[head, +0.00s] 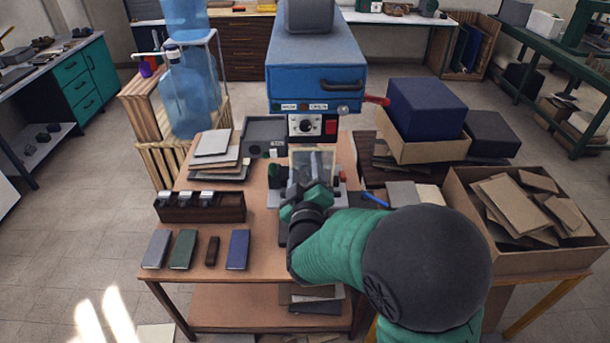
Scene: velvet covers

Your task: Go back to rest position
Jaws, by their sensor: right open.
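My right arm (345,245) comes in from the lower right and reaches over the table. My right gripper (308,190) is in front of the blue machine (316,75), by a small grey fixture (335,198) on the tabletop. A pale, see-through plate with a dark strip (314,163) stands just beyond the gripper. The gripper is open; its fingertips are partly hidden, and I cannot tell whether they touch the plate. My left gripper is out of view.
Covers in grey (156,249), green (183,249) and blue (238,249) lie at the table's front left. A dark wooden rack (200,207) is behind them. A cardboard box of brown boards (530,240) stands at right. Water bottles (186,90) stand at back left.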

